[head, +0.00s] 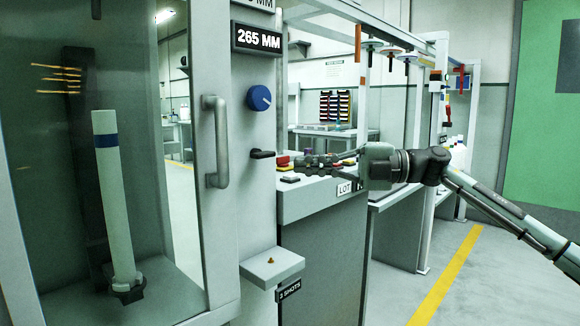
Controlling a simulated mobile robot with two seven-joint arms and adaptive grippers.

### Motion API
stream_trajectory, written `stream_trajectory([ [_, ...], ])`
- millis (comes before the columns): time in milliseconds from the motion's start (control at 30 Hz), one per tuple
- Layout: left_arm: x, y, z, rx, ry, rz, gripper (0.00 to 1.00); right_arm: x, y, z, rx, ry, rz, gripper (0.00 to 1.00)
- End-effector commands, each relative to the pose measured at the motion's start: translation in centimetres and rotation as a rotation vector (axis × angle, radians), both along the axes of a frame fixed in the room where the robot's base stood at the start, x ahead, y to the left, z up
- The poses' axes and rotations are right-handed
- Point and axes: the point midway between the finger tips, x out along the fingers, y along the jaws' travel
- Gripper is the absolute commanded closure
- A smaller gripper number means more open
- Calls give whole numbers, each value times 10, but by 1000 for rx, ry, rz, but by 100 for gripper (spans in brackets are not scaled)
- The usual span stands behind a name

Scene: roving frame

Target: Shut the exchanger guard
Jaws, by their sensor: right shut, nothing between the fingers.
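The exchanger guard is a clear panel in a grey frame (201,60), filling the left of the head view. A grey bar handle (215,142) stands on its right upright. The frame's right edge looks close to the grey control post, but I cannot tell if the guard is fully shut. A white tube with a blue band (113,190) stands slightly tilted in a dark holder behind the panel. My right gripper (301,163) is shut and empty, pointing left, to the right of the handle and apart from it. My left gripper is not in view.
The post carries a "265 MM" sign (257,39), a blue knob (259,98) and a black lever (262,154). A small grey ledge (272,265) juts out below. A console with a red button (283,161) lies beneath my right gripper. Open floor lies at right.

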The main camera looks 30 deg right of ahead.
Motion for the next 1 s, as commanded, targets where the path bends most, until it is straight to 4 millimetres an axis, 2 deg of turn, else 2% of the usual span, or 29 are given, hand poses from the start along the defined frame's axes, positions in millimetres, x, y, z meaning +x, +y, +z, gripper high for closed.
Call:
stream_trajectory([
  [167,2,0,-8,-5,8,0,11,8,18,3,3,-3,3,100],
  [567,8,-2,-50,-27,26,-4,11,50,89,4,2,-4,3,100],
  [700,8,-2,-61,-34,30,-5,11,72,94,4,3,-2,1,100],
  [800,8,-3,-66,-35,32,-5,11,81,96,2,2,-2,0,100],
  [1000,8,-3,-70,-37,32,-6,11,88,97,1,0,-2,0,100],
])
